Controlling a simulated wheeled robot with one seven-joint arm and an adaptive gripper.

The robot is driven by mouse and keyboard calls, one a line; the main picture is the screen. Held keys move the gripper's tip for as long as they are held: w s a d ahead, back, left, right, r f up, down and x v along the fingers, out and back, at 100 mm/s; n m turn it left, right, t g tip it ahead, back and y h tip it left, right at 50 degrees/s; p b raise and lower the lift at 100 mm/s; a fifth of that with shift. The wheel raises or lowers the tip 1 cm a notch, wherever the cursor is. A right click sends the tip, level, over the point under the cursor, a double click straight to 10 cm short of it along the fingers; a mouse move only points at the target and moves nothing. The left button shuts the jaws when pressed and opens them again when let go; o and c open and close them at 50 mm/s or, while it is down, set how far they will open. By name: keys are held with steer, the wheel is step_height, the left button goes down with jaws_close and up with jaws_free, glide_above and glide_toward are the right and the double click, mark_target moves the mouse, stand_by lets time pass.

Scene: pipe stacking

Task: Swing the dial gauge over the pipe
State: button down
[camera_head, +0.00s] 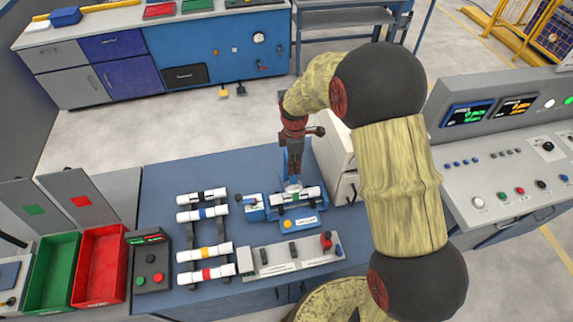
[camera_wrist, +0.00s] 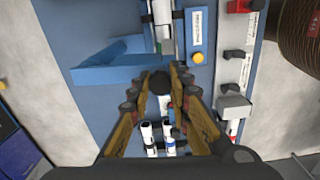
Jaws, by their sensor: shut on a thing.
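A white pipe with a green band (camera_head: 296,196) lies in a blue fixture beside the white-faced dial gauge (camera_head: 292,186). The gauge's blue arm stands upright here, and the wrist view shows it as a blue bracket (camera_wrist: 115,72) beside the pipe (camera_wrist: 163,28). My gripper (camera_head: 291,147) points down from above at the blue arm. In the wrist view my fingers (camera_wrist: 161,75) close around a dark round knob (camera_wrist: 160,83) near the blue bracket. My fingers hide part of the joint between knob and arm.
A rack (camera_head: 221,248) holds several banded white pipes left of the fixture. A grey panel with a red knob (camera_head: 290,257) lies in front. A pale cabinet (camera_head: 338,158) stands close on the right. Green (camera_head: 35,298) and red (camera_head: 84,292) bins are at far left.

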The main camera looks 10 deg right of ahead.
steer(key=shift+d+r+n, duration=0.1)
steer(key=shift+d+n, duration=0.4)
steer(key=c, duration=1.6)
jaws_free()
steer(key=shift+d, duration=0.1)
steer(key=shift+c, duration=0.2)
step_height(320, 180, up, 12)
